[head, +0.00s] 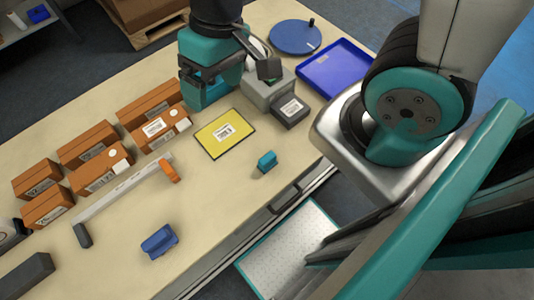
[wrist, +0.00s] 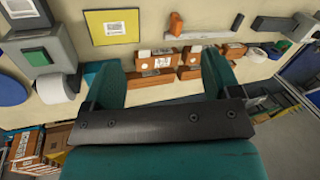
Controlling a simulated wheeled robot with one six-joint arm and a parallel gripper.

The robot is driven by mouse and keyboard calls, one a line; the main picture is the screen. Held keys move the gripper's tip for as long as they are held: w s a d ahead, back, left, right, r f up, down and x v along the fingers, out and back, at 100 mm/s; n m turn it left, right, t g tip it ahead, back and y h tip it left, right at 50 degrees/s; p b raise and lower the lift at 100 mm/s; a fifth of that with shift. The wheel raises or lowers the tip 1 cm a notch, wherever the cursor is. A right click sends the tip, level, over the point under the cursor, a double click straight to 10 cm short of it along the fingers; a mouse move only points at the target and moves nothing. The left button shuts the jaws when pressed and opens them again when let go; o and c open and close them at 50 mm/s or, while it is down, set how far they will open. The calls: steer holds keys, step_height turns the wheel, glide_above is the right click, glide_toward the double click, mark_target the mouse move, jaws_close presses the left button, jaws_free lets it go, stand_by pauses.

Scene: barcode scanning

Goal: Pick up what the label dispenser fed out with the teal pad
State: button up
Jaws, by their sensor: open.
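The label dispenser (head: 267,90) is a grey box with a white roll and a dark front block bearing a white label (head: 291,107). In the wrist view the dispenser (wrist: 40,58) is at the upper left with its white roll (wrist: 57,88); a label (wrist: 18,7) shows on its dark block. The teal pad (head: 266,160) is a small teal block on the table, apart from my gripper. My gripper (head: 207,82) hangs just left of the dispenser. In the wrist view its two teal fingers (wrist: 160,80) are wide apart with nothing held between them.
A yellow mat (head: 225,133) with a white label lies below my gripper. Several brown boxes (head: 92,148) stand at left, beside a pale rail (head: 120,190) with an orange piece (head: 169,172). A blue device (head: 159,242), blue tray (head: 318,86) and blue disc (head: 294,37) are around.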

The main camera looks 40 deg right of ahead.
step_height(320, 180, down, 5)
steer(key=d+m+h+p, duration=0.1)
steer(key=d+m+p, duration=0.1)
steer(key=p, duration=0.1)
steer(key=m+h+p, duration=0.1)
steer(key=h+p, duration=0.1)
steer(key=p, duration=0.1)
glide_toward(268, 158)
steer(key=shift+g, duration=0.4)
steer(key=f+b, duration=0.2)
steer(key=b, duration=0.1)
steer(key=f+b, duration=0.2)
steer(key=b, duration=0.1)
steer(key=f+b, duration=0.2)
steer(key=b, duration=0.1)
steer(key=shift+w+a+f+b, duration=0.2)
steer(key=shift+w+f+b, duration=0.1)
steer(key=f+b, duration=0.1)
steer(key=f, duration=0.1)
steer(key=s+f+b, duration=0.1)
steer(key=f, duration=0.1)
steer(key=shift+f+p, duration=0.35)
steer(key=shift+f, duration=0.35)
steer(key=c, duration=1.1)
steer(key=shift+r, duration=0.1)
